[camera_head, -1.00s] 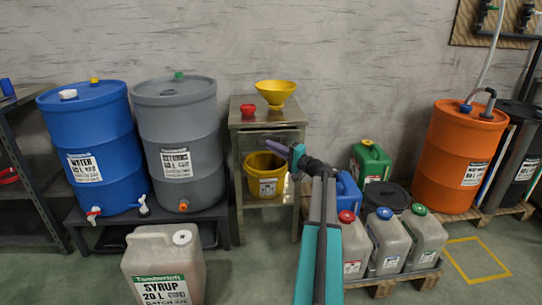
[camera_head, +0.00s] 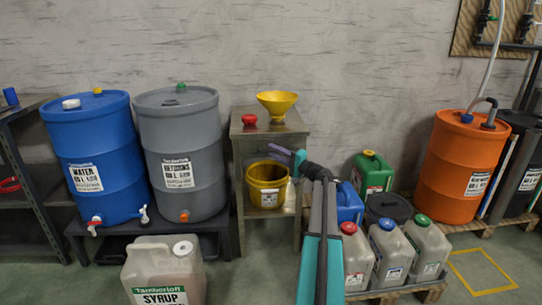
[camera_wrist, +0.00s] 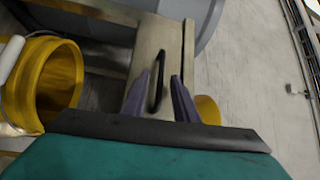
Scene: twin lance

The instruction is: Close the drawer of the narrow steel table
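The narrow steel table (camera_head: 291,123) stands against the wall, right of the grey barrel. Its drawer front (camera_head: 262,147) is under the top and looks about flush with the table in the head view. The wrist view shows the front panel (camera_wrist: 176,42) with a black bar handle (camera_wrist: 157,82). My gripper (camera_head: 282,155) is in front of the drawer. In the wrist view my gripper (camera_wrist: 160,75) is open, its two purple fingers apart with the handle showing between them. I cannot tell whether a finger touches the panel.
A yellow funnel (camera_head: 277,104) and a red cap (camera_head: 249,119) are on the table top. A yellow bucket (camera_head: 267,184) sits on its lower shelf. A grey barrel (camera_head: 180,150) stands left. Jerrycans (camera_head: 387,252) crowd the right, and a syrup can (camera_head: 163,270) stands front left.

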